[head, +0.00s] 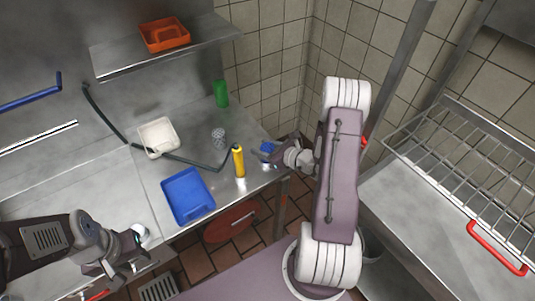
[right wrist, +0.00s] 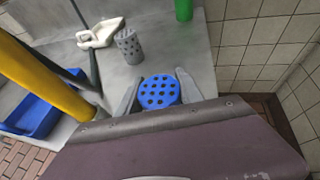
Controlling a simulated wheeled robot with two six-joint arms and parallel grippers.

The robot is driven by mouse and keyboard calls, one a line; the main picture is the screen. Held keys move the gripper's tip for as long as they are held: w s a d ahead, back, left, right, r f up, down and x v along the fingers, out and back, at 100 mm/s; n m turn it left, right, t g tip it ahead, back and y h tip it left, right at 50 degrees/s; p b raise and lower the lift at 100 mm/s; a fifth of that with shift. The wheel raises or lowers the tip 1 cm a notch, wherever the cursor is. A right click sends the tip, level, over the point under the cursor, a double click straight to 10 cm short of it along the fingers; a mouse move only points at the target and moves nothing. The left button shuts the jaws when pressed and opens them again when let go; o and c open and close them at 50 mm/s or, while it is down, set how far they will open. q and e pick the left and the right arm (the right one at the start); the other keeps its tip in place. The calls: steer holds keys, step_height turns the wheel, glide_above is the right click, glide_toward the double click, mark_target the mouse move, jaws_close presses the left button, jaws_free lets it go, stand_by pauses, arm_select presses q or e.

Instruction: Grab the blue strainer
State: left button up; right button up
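The blue strainer (right wrist: 160,92) shows in the right wrist view as a round blue disc full of holes. In the head view it is a small blue shape (head: 267,147) near the right end of the steel counter. My right gripper (right wrist: 159,80) has its fingers apart, one on each side of the strainer. Whether the fingers touch it is not clear. In the head view the right gripper (head: 277,147) partly hides the strainer. My left gripper (head: 127,262) is at the counter's front edge, lower left, far from the strainer; its finger opening is unclear.
A yellow bottle (head: 238,161) stands left of the strainer, with a blue tray (head: 187,196) further left. A grey perforated cylinder (head: 218,140), a white container (head: 158,137) and a green cylinder (head: 221,93) stand behind. The counter's right edge and tiled wall are close.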

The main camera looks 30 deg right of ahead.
steer(key=c, duration=0.4)
steer(key=shift+o, duration=0.2)
steer(key=shift+r, duration=0.35)
step_height(320, 180, up, 4)
steer(key=shift+s+d+f, duration=0.1)
steer(key=shift+s+d, duration=0.05)
steer(key=r+v, duration=0.1)
steer(key=v, duration=1.1)
steer(key=shift+d+r+p, duration=0.3)
steer(key=shift+r, duration=0.15)
